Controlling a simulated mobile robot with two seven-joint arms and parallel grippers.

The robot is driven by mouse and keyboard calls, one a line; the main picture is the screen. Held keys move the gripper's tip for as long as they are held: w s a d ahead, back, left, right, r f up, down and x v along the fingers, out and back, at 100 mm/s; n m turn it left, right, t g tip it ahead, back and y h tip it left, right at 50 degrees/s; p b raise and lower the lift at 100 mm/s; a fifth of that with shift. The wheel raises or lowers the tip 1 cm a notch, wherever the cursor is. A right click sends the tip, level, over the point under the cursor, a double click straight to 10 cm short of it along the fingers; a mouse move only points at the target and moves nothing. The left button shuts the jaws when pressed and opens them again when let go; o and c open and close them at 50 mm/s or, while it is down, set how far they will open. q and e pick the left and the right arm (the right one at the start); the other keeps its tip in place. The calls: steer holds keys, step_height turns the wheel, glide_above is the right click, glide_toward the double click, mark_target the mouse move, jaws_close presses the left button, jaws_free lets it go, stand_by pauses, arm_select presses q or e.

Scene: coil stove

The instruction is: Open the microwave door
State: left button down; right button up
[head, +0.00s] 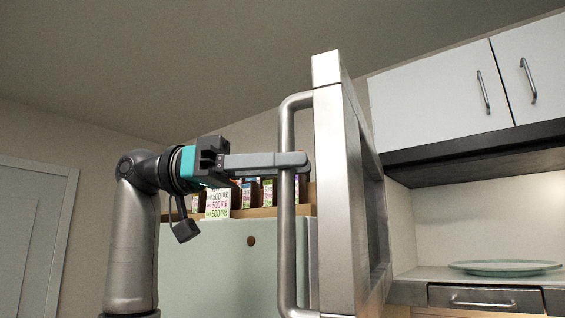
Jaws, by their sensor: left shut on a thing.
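The microwave door (335,215) is a thick metal-framed panel at the centre of the head view, seen nearly edge-on and swung out toward me. Its long vertical bar handle (287,245) is on the door's left side. My left gripper (292,160) comes in from the left and is shut on the handle near its upper part. The microwave's inside is hidden behind the door. My right gripper is not in view.
White wall cabinets (440,95) with bar handles hang at the upper right. A glass plate (505,267) lies on the counter below. Several cartons (218,203) stand behind my left arm. A pale door (35,235) is at the far left.

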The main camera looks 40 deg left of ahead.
arm_select(q)
steer(key=c, duration=0.7)
jaws_free()
steer(key=p+v, duration=0.1)
steer(key=v, duration=1.4)
steer(key=shift+f, duration=0.1)
